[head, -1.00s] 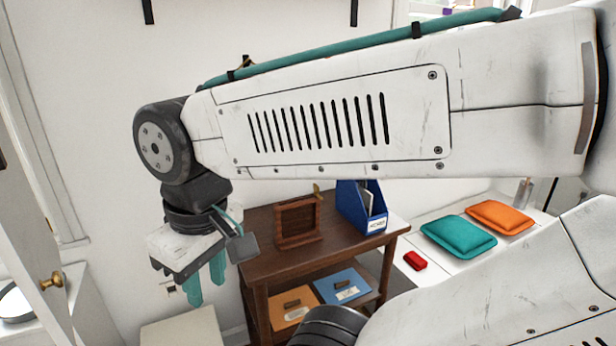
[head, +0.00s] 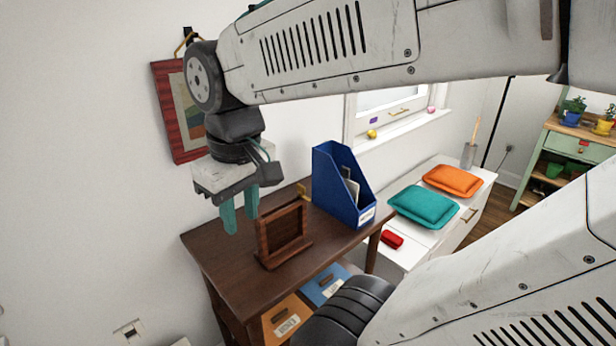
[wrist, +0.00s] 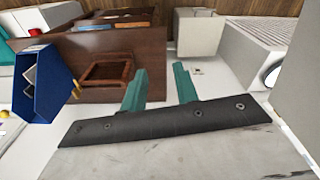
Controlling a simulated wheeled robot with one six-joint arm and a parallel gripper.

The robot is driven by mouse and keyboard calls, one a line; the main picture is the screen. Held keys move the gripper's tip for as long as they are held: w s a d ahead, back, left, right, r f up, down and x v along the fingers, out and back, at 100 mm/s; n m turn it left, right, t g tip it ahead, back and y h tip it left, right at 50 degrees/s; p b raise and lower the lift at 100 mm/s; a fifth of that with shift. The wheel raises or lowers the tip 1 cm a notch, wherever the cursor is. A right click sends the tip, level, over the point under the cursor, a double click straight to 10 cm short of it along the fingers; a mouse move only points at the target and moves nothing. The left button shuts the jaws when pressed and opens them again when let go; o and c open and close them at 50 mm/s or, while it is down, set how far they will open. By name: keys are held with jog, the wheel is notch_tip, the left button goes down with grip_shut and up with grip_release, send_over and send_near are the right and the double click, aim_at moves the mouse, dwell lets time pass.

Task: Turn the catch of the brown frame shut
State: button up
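The brown frame (head: 264,241) stands upright on the dark wooden desk (head: 222,268) in the head view. In the wrist view the frame (wrist: 105,85) is left of my fingers. A small brass-coloured piece (head: 303,190) shows just behind the frame's upper right corner; it may be the catch, but I cannot tell its position. A brass piece (wrist: 76,90) also shows beside the frame in the wrist view. My gripper (head: 240,213) is open and empty, fingers pointing down, left of the frame. Its teal fingers (wrist: 159,87) are apart in the wrist view.
A blue file holder (head: 336,190) stands on the desk right of the frame. Orange and blue folders lie on the shelf below. A white cabinet (head: 420,243) to the right bears teal and orange cushions and a red item. A picture (head: 163,110) hangs behind my arm.

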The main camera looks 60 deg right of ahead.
jog(key=w+d+m, duration=0.1)
jog(key=w+d, duration=0.3)
jog(key=d, duration=0.3)
jog(key=w+d, duration=0.4)
jog(key=d, duration=0.2)
jog(key=m+g, duration=0.1)
send_near(300, 185)
notch_tip(300, 185, down, 8)
jog(key=shift+d+r, duration=0.1)
jog(key=shift+d, duration=0.05)
jog(key=shift+f, duration=0.45)
jog(key=shift+s, duration=0.1)
grip_shut()
